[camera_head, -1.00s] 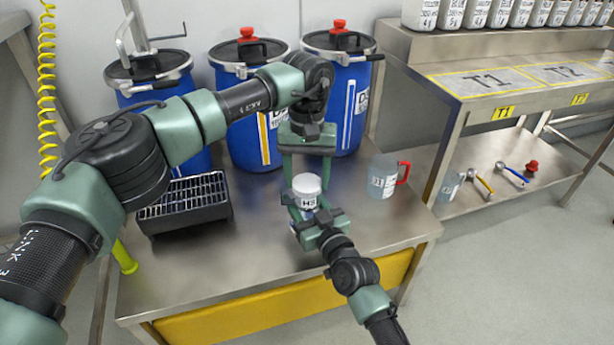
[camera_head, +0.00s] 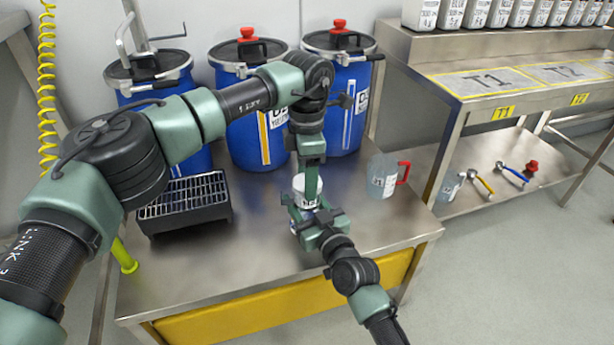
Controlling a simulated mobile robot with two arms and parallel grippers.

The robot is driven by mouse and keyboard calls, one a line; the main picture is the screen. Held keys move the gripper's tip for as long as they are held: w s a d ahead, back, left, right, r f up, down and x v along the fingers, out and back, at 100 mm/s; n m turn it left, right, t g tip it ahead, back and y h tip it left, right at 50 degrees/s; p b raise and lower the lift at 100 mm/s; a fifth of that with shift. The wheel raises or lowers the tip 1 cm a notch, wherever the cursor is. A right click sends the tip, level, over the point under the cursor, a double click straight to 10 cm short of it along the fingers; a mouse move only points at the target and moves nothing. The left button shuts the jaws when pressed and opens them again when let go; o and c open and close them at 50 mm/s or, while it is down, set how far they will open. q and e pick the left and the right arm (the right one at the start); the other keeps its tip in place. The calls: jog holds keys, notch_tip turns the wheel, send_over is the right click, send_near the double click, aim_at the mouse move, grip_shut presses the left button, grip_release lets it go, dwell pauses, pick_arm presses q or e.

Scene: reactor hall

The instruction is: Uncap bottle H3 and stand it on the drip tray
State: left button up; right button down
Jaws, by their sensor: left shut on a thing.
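Bottle H3 (camera_head: 307,205) is a small white bottle with a label, standing upright above or on the steel bench. Its white cap (camera_head: 299,182) is partly hidden by my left gripper (camera_head: 310,190), which points down from above and is shut on the cap. Its jaws show nearly edge-on. My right gripper (camera_head: 313,222) comes from the front, with its fingers on both sides of the bottle body, shut on it. The bottle's base is hidden. The drip tray (camera_head: 188,216), a black box with a metal grate, stands on the left of the bench.
A clear jug (camera_head: 382,178) with a red handle stands right of the bottle. Blue drums (camera_head: 251,135) line the back. My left arm spans above the bench's left side. Bare bench (camera_head: 240,255) lies between tray and bottle.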

pick_arm(q)
jog(key=n, duration=0.7)
jog(key=shift+n, duration=0.3)
jog(key=n, duration=0.4)
jog(key=shift+r, duration=0.1)
jog(key=n, duration=1)
jog(key=shift+r, duration=0.2)
jog(key=shift+r, duration=0.9)
